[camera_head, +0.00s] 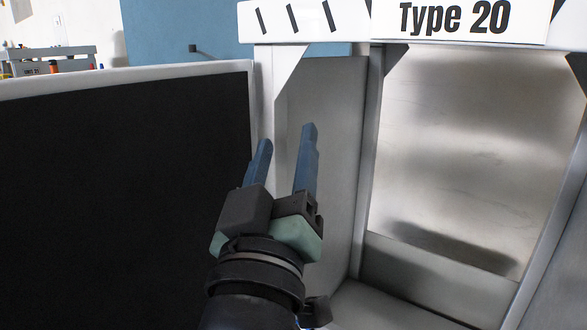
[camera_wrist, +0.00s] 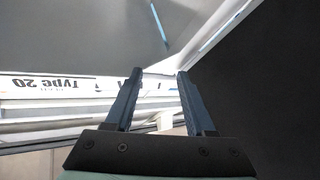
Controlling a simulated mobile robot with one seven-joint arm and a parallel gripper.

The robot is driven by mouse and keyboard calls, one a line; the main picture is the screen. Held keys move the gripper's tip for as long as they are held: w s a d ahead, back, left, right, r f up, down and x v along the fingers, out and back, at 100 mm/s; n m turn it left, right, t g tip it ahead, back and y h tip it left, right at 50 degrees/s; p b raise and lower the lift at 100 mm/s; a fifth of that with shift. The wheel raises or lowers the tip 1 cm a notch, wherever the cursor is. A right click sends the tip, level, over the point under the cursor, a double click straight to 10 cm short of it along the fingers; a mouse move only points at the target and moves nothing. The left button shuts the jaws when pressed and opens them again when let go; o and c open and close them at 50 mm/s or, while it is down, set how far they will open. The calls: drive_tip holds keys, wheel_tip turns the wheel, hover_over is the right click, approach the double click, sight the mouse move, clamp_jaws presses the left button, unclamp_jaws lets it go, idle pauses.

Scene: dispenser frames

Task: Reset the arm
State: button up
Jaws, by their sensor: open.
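My gripper (camera_head: 286,140) is raised in the middle of the head view, with its two blue fingers pointing up and set apart. It is open, and nothing shows between the fingers. It is in front of the left side of the dispenser frame (camera_head: 365,160), whose top sign (camera_head: 455,18) reads "Type 20". In the wrist view my gripper (camera_wrist: 158,75) also shows two separate fingers with an empty gap. The sign (camera_wrist: 48,84) appears upside down at the left there.
A dark panel with a pale rim (camera_head: 120,190) fills the left, close beside my gripper. The dispenser's bay has a shiny metal back (camera_head: 470,150) and a low front ledge (camera_head: 440,275); the visible part of the bay looks empty. A bench with equipment (camera_head: 50,62) stands far behind at left.

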drive_tip(key=s+d+r+m+t+y+p, duration=0.1)
drive_tip(key=s+r+m+t, duration=0.15)
drive_tip(key=s+r, duration=0.5)
drive_tip(key=s+r+m+t+y+p, duration=0.1)
drive_tip(key=s+r+t+y+p, duration=0.2)
drive_tip(key=r, duration=0.7)
wheel_tip(320, 180, up, 34)
drive_tip(key=h+p, duration=0.1)
drive_tip(key=p, duration=3.3)
drive_tip(key=shift+r, duration=0.25)
drive_tip(key=shift+r+p, duration=0.3)
drive_tip(key=shift+p, duration=0.15)
drive_tip(key=shift+c, duration=0.4)
